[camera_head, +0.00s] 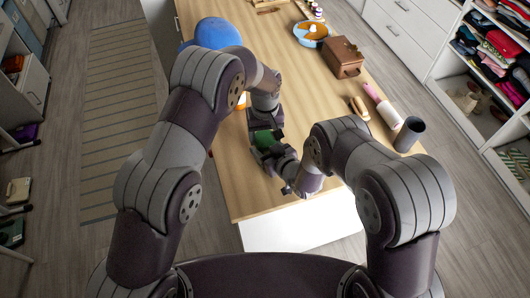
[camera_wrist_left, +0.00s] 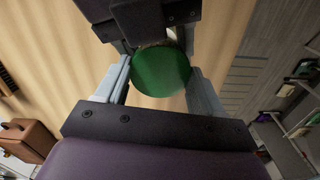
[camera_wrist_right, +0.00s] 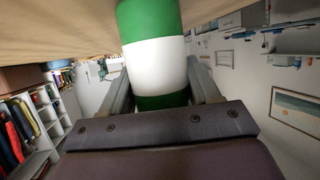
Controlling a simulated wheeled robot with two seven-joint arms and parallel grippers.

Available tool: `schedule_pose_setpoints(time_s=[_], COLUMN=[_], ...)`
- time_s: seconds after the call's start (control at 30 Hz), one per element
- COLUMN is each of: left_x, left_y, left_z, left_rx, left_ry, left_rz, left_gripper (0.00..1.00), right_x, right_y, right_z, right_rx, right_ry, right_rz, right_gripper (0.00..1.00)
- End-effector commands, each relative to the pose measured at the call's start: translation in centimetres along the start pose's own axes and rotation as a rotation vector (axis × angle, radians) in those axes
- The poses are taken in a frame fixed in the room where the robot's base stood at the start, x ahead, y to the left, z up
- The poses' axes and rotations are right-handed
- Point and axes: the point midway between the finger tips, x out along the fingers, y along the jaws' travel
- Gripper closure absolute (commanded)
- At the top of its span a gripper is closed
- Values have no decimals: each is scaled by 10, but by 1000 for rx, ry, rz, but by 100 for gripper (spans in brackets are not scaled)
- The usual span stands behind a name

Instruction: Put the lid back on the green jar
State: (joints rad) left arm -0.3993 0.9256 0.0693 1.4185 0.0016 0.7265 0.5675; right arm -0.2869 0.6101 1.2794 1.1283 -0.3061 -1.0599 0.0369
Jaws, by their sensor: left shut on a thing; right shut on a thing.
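The green jar (camera_wrist_right: 153,65), green with a wide white band, stands between the fingers of my right gripper (camera_wrist_right: 168,98), which is shut on it. In the left wrist view a round green lid (camera_wrist_left: 161,70) sits between the fingertips of my left gripper (camera_wrist_left: 160,78), which is shut on it. In the head view both grippers meet over the near part of the table, with a green patch of the jar or lid (camera_head: 267,138) between them. The arms hide most of both things. I cannot tell whether the lid touches the jar's rim.
The wooden table (camera_head: 235,185) carries a brown box (camera_head: 343,57), a blue bowl (camera_head: 312,32), a pink and white rolling pin (camera_head: 383,106) and a dark cup (camera_head: 409,135) on the right. A blue round thing (camera_head: 217,33) is behind my left arm. The near left tabletop is clear.

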Motion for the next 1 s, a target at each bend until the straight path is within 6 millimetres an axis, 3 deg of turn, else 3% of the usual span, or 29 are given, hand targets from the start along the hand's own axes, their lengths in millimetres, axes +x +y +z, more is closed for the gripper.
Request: schedule_pose_setpoints(time_s=[0.07, 0.1, 0.17, 0.2, 0.53, 0.8, 1.0], left_x=[0, 0, 0, 0, -6, -52, -72], left_y=[0, 0, 0, 0, 0, 0, 0], left_z=[0, 0, 0, 0, 0, 0, 0], left_rx=[-1, -2, -2, -2, -3, -3, -3], left_ry=[0, 0, 0, 0, 1, 2, 0], left_rz=[0, 0, 0, 0, 0, 1, 0], left_gripper=[69, 26, 6, 2, 2, 2, 2], right_x=[0, 0, 0, 0, 0, 0, 0], right_y=[0, 0, 0, 0, 0, 0, 0], right_z=[0, 0, 0, 0, 0, 0, 0], right_rx=[0, 0, 0, 0, 0, 0, 0], right_ry=[-1, -1, -1, -1, -1, -1, -1], right_rz=[0, 0, 0, 0, 0, 0, 0], right_gripper=[100, 100, 100, 100, 100, 100, 100])
